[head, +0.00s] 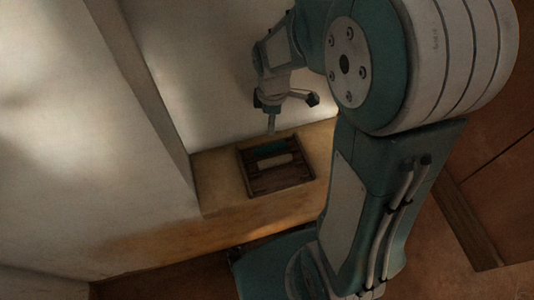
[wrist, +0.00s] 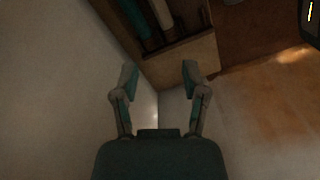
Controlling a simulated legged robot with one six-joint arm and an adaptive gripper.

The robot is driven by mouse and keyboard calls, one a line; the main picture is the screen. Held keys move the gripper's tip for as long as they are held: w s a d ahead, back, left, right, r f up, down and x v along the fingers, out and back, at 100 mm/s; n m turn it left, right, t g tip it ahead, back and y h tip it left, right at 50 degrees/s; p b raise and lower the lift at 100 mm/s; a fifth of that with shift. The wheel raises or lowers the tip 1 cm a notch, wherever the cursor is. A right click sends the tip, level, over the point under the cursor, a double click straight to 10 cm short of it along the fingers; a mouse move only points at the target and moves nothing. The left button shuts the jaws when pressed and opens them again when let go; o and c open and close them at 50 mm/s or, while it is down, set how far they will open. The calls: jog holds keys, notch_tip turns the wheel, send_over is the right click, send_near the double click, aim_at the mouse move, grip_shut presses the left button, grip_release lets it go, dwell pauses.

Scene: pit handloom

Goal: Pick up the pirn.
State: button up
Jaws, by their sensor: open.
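A dark slatted wooden tray (head: 251,180) sits on a ledge in the head view. In it lie two pirn-like rods side by side, one teal (head: 271,147) and one cream (head: 277,160). The wrist view shows the teal rod (wrist: 131,14) and the cream rod (wrist: 160,12) at its top edge, cut off by the frame. My gripper (head: 271,130) points down near the tray's back edge.
The ledge (head: 218,178) has bare room left of the tray. A pale wall (head: 200,80) rises behind it and a wall edge (head: 150,100) stands to the left. A dark object (wrist: 312,22) shows at the wrist view's top right corner.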

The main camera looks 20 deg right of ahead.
aim_at(271, 160)
jog(key=f+n, duration=0.1)
jog(key=f, duration=0.4)
jog(key=f+n+g, duration=0.1)
jog(key=f+n, duration=0.1)
jog(key=f, duration=0.3)
jog(key=f+n, duration=0.1)
jog(key=f, duration=0.4)
jog(key=shift+w+g, duration=0.3)
jog(key=shift+g, duration=0.1)
jog(key=f, duration=0.4)
jog(key=shift+s+f, duration=0.25)
jog(key=shift+s, duration=0.1)
grip_shut()
